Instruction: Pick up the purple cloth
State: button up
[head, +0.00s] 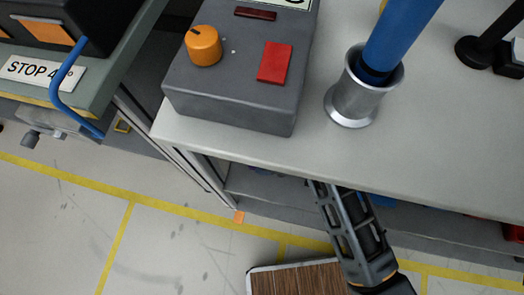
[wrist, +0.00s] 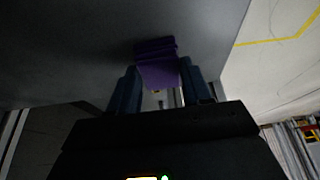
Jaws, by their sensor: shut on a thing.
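The purple cloth (wrist: 156,52) shows in the wrist view, a small folded-looking piece between the two dark blue fingers. My gripper (wrist: 159,70) is shut on it. The cloth reaches past the fingertips, against or close to a grey surface; I cannot tell whether it touches that surface. In the head view my arm goes in under the worktop, and the worktop's front edge hides the gripper and the cloth.
The pale worktop (head: 430,150) overhangs my arm. On it stand a grey control box (head: 230,100) with an orange knob and red button, and a metal cup (head: 362,100) holding a blue cylinder. Shelves lie below. A brown wooden board (head: 300,280) is near the floor.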

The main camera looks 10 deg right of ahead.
jog(key=shift+c, duration=1.3)
jog(key=shift+r, duration=0.55)
jog(key=shift+s+r, duration=0.15)
jog(key=shift+r, duration=0.15)
jog(key=s+a, duration=0.3)
jog(key=s, duration=0.5)
jog(key=s+a+p, duration=0.1)
jog(key=s+a, duration=0.2)
jog(key=s, duration=0.5)
jog(key=shift+s, duration=0.35)
jog(key=shift+f, duration=0.1)
